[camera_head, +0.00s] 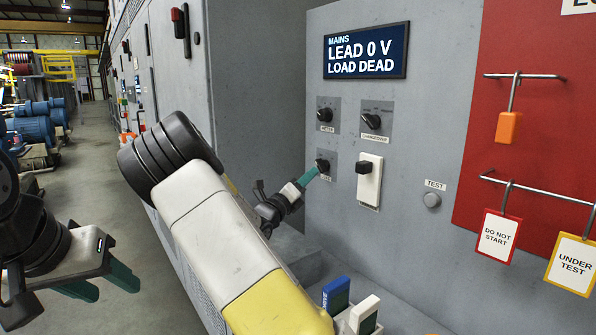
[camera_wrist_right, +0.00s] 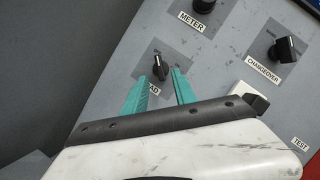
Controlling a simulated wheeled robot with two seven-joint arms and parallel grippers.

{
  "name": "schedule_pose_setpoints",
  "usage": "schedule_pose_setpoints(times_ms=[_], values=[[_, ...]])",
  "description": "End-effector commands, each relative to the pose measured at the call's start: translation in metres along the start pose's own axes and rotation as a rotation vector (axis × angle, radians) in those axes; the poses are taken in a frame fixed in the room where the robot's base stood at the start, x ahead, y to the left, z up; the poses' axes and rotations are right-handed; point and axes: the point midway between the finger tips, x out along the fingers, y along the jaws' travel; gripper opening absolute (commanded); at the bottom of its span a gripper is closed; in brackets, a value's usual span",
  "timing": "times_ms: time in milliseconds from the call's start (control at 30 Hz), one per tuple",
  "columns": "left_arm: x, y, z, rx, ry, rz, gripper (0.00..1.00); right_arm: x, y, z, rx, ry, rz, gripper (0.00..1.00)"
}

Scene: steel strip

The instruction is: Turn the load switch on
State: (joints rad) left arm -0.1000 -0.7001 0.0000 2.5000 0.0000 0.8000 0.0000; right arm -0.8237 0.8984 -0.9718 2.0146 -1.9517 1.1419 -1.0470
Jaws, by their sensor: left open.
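The load switch (camera_head: 322,165) is a small black rotary knob on a dark grey plate, low on the left of the grey panel. In the right wrist view the knob (camera_wrist_right: 160,71) sits between my right fingertips, and its label is partly hidden by a finger. My right gripper (camera_head: 312,174) is open, its teal fingers (camera_wrist_right: 160,78) pointing at the knob with a gap on each side; I cannot tell whether they reach around it. My left gripper (camera_head: 108,283) is open and empty at the lower left, away from the panel.
A display (camera_head: 366,51) reads "LEAD 0 V, LOAD DEAD". Tags hang on a red board (camera_head: 540,130). Blue and white pieces (camera_head: 337,296) stand below.

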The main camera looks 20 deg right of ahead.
Motion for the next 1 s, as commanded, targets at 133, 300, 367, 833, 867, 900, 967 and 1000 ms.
schedule_pose_setpoints(times_ms=[133,300,367,833,867,900,967,1000], values=[[0.0,0.0,0.0,0.0,0.0,0.0,0.49,0.026,-0.001,-0.001,0.002,0.003,-0.002,0.33],[0.0,0.0,0.0,0.0,0.0,0.0,0.49,0.047,0.0,-0.001,0.003,0.003,-0.001,0.33],[0.0,0.0,0.0,0.0,0.0,0.0,0.49,0.051,0.0,-0.001,0.003,0.003,0.0,0.33],[0.0,0.0,0.0,0.0,0.0,0.0,0.49,0.055,0.0,-0.001,0.004,0.004,0.001,0.05],[0.0,0.0,0.0,0.0,0.0,0.0,0.49,0.055,0.0,-0.001,0.004,0.004,0.001,0.0],[0.0,0.0,0.0,0.0,0.0,0.0,0.49,0.055,0.0,-0.001,0.004,0.004,0.001,0.0],[0.0,0.0,0.0,0.0,0.0,0.0,0.49,0.055,0.0,-0.001,0.004,0.004,0.001,0.0],[0.0,0.0,0.0,0.0,0.0,0.0,0.49,0.055,0.0,-0.001,0.004,0.004,0.001,0.0]])
